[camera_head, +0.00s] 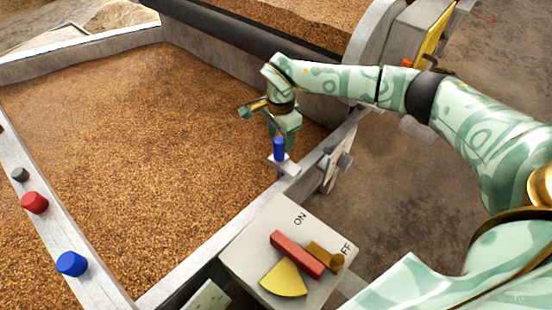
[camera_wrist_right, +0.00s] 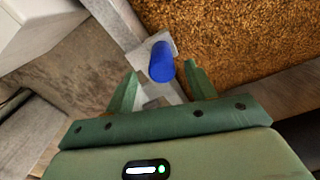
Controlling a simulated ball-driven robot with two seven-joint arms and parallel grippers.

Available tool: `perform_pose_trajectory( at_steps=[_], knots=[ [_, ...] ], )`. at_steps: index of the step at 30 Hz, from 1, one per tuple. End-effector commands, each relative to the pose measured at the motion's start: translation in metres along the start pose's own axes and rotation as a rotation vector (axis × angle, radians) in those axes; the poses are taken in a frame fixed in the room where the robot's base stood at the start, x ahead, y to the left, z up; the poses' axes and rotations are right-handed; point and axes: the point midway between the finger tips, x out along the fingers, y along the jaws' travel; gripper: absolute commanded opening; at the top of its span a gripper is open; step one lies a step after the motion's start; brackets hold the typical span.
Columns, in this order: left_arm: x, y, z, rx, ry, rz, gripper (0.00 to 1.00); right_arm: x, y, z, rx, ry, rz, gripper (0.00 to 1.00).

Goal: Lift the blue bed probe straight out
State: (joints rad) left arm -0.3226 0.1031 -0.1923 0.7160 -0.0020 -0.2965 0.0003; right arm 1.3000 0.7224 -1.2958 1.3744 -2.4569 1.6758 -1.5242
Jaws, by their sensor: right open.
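The blue bed probe (camera_head: 279,149) stands upright on a small pale bracket (camera_head: 285,166) at the inner right wall of the grain bed. In the right wrist view the probe (camera_wrist_right: 161,62) shows just beyond the fingertips, between their lines. The probe's lower end is hidden. My left gripper is not in view.
Brown grain (camera_head: 130,140) fills the bed. A control box (camera_head: 262,235) with a red bar, a yellow sector and ON/OFF lettering stands in front. Red (camera_head: 34,202) and blue (camera_head: 71,264) knobs sit on the left rim. A dark roller (camera_head: 235,35) crosses the back.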

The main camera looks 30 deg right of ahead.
Motion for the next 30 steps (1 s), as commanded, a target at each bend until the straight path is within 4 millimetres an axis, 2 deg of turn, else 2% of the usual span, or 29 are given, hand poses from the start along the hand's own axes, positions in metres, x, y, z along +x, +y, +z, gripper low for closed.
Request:
perform_pose_trajectory(
  at_steps=[1, 5, 12, 15, 22, 23, 27, 28, 30],
  knots=[
    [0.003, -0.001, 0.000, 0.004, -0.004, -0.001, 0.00, 0.008, 0.000, 0.000, 0.001, -0.001, 0.002, 0.55],
    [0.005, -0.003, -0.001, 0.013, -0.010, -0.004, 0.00, 0.016, -0.001, 0.000, 0.001, -0.002, 0.001, 0.55],
    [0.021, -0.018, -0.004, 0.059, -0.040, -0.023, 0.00, 0.058, -0.003, 0.000, 0.002, -0.002, 0.006, 0.55],
    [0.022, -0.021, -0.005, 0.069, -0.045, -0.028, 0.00, 0.064, -0.004, 0.000, 0.002, -0.002, 0.002, 0.55],
    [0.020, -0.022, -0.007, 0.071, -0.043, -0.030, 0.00, 0.061, -0.004, -0.001, 0.002, -0.002, -0.003, 0.55],
    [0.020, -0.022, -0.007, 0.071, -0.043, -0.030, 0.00, 0.061, -0.004, -0.001, 0.002, -0.002, -0.003, 0.50],
    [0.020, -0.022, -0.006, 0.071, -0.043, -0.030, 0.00, 0.061, -0.004, -0.001, 0.002, -0.002, -0.003, 0.11],
    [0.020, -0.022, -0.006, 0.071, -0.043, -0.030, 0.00, 0.061, -0.004, -0.001, 0.002, -0.002, -0.003, 0.04],
    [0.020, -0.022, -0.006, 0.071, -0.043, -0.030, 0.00, 0.061, -0.004, -0.001, 0.002, -0.002, -0.003, 0.04]
  ],
)
